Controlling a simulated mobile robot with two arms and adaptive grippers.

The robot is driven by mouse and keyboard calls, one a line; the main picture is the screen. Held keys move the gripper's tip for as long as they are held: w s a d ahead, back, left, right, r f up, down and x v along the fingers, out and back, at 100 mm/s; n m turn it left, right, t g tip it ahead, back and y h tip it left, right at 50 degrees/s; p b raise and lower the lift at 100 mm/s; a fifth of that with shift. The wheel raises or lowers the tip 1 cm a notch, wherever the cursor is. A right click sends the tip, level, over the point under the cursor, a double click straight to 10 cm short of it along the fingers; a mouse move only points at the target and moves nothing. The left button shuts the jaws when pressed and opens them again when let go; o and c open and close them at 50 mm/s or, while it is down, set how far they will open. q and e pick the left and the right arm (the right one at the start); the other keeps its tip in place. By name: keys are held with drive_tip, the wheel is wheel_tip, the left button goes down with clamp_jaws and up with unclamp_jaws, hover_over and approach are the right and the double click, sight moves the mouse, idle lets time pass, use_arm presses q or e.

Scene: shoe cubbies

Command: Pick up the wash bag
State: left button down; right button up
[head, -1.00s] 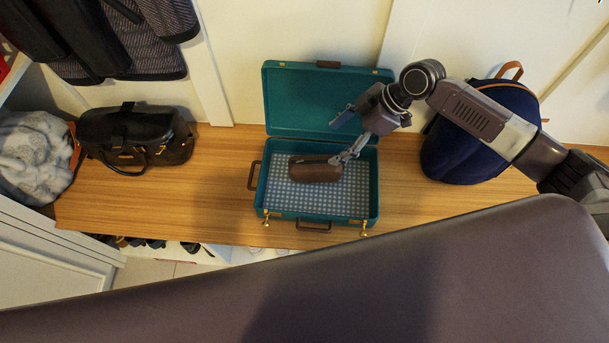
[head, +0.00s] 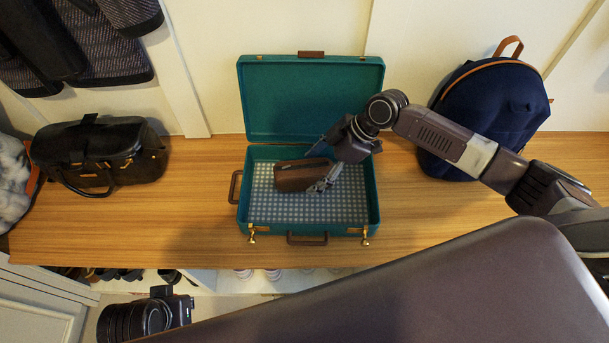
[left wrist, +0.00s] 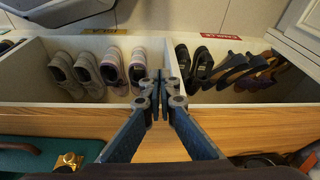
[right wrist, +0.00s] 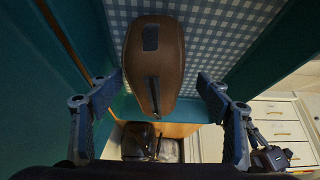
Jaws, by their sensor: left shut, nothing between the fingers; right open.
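The brown wash bag (head: 292,176) lies on the checked lining inside the open teal suitcase (head: 308,213). My right gripper (head: 321,166) is open at the bag's right end, with a finger on either side of that end in the head view. In the right wrist view the wash bag (right wrist: 153,70) shows between the two spread fingers (right wrist: 160,90), with a gap on each side; whether a finger touches it I cannot tell. My left gripper (left wrist: 161,90) is shut and empty, over the bench's front edge above the shoe cubbies.
The suitcase lid (head: 310,98) stands raised at the back. A navy backpack (head: 487,115) is on the right of the bench and a black handbag (head: 98,155) on the left. Shoes (left wrist: 98,72) fill the cubbies below. Bench (head: 200,205) is clear between handbag and suitcase.

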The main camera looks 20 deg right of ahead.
drive_tip(key=x, duration=0.1)
drive_tip(key=b+x, duration=0.1)
drive_tip(key=x, duration=0.1)
drive_tip(key=shift+w+d+f, duration=0.1)
drive_tip(key=shift+w+f, duration=0.15)
drive_tip(key=shift+w, duration=0.05)
drive_tip(key=shift+w+a+f, duration=0.1)
drive_tip(key=shift+a+f, duration=0.2)
drive_tip(key=shift+f, duration=0.2)
use_arm(q)
drive_tip(key=v, duration=0.4)
drive_tip(key=shift+r, duration=0.1)
use_arm(e)
drive_tip(key=shift+c, duration=0.3)
drive_tip(key=c, duration=1.3)
